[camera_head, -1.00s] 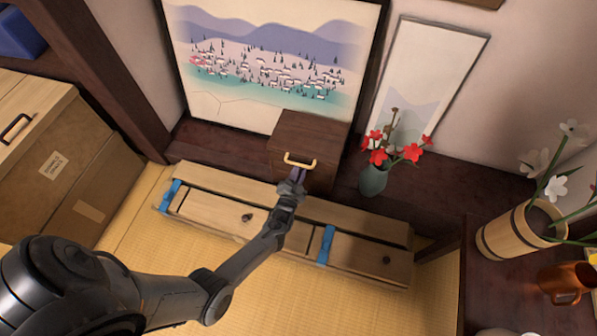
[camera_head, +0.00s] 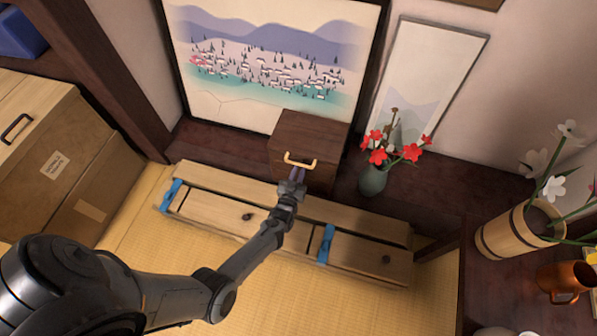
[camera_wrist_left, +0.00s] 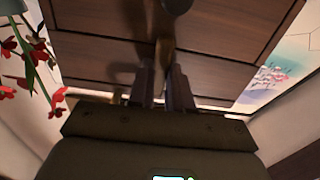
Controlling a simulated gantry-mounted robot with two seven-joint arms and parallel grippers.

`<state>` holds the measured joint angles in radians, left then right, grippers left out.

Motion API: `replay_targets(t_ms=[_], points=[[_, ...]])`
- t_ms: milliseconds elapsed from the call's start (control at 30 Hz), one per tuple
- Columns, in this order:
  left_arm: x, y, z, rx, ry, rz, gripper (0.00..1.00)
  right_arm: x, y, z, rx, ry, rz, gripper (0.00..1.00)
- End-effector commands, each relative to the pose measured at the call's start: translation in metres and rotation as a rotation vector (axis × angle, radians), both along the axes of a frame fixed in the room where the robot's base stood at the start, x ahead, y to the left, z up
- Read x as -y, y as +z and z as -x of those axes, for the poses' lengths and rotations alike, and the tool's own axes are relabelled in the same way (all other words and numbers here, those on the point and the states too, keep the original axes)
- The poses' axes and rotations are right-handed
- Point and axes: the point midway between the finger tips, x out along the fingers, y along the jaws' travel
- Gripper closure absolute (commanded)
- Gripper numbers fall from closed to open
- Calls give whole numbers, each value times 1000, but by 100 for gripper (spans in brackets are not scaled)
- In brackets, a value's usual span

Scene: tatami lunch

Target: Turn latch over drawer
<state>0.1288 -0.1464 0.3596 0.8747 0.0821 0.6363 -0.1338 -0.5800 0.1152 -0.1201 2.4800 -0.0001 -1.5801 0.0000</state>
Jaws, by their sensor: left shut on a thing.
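A small dark wooden chest (camera_head: 312,135) stands against the wall, with a brass handle (camera_head: 300,162) on its front. My left gripper (camera_head: 297,174) is at the chest front, just below this handle. In the left wrist view, the drawer front (camera_wrist_left: 225,35) is dark brown wood with seams. A narrow brass latch (camera_wrist_left: 165,50) lies against it, and a dark round knob (camera_wrist_left: 176,4) shows at the top edge. The gripper's fingers (camera_wrist_left: 164,88) are shut on the latch's near end, which they partly hide. My right gripper is not in view.
A vase of red flowers (camera_head: 373,180) stands close to the right of the chest. A long low wooden box with blue straps (camera_head: 326,244) lies in front, below my arm. A wooden bucket (camera_head: 507,233) stands at the right.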

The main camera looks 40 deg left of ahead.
Motion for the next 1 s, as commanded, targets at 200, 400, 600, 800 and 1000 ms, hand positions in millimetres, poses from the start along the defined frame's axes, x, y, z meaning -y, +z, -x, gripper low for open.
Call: replay_targets(t_ms=[200,400,600,800,1000], points=[[0,0,0,8,0,17,100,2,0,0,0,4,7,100],[0,0,0,7,0,18,100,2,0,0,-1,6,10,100],[0,0,0,6,0,17,64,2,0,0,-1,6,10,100],[0,0,0,6,0,16,55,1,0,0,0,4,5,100],[1,0,2,5,0,15,55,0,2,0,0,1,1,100]])
